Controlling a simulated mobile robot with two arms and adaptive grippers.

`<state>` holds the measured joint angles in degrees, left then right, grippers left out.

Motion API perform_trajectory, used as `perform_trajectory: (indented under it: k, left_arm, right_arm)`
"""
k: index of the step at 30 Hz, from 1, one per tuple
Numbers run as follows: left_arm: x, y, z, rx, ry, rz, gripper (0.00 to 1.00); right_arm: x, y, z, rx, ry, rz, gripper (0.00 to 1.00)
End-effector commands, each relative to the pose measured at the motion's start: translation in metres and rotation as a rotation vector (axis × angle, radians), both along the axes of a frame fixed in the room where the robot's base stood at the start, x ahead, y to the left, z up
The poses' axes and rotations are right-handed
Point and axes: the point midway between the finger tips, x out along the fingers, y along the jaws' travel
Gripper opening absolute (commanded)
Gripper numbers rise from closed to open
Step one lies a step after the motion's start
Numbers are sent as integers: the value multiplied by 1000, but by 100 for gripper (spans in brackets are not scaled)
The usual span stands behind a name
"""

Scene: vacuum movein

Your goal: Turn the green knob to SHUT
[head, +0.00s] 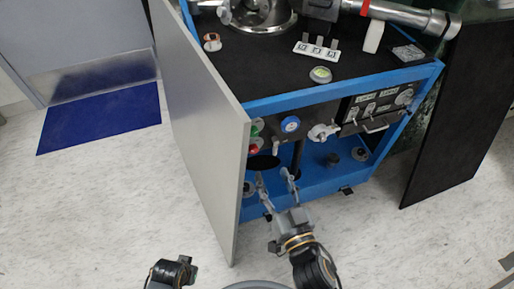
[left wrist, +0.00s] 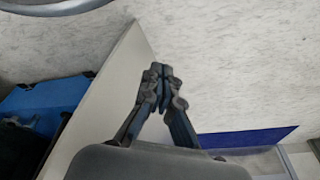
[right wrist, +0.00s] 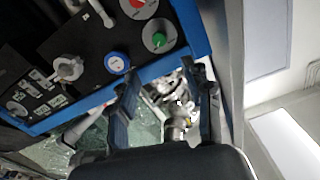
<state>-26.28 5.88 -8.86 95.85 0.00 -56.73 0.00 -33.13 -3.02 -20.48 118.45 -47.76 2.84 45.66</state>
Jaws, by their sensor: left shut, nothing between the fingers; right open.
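The green knob (head: 257,127) is on the front panel of the blue-framed cart, at the panel's left end beside the open grey door. In the right wrist view the green knob (right wrist: 157,41) sits on a round pale dial plate, beyond the fingertips and apart from them. The lettering on its plate is too small to read. My right gripper (head: 275,178) is open and empty, low in front of the panel; its spread fingers also show in the right wrist view (right wrist: 167,88). My left gripper (left wrist: 161,78) is shut and empty, with the door behind it.
A red knob (head: 255,146) sits just below the green one. A blue gauge (head: 290,124) and a pale valve (head: 322,132) are to the right. The open grey door (head: 212,135) stands close on the left. The floor in front is clear.

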Motion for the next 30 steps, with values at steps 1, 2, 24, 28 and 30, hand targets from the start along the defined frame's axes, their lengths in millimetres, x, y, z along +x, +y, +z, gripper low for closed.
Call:
perform_trajectory:
  k: [1,2,24,28,30]
  left_arm:
    - [-1,0,0,0,1,0,0]
    - [-1,0,0,0,2,0,0]
    - [-3,1,-7,1,3,-1,0]
    - [-3,1,-6,1,4,-1,0]
    - [-3,1,-6,1,4,-1,0]
  right_arm:
    - [6,2,2,-1,-4,1,50]
    - [10,3,3,-2,-4,1,50]
    - [125,41,0,-3,1,0,50]
    - [127,42,0,-2,3,0,50]
    - [127,42,0,-2,3,0,50]
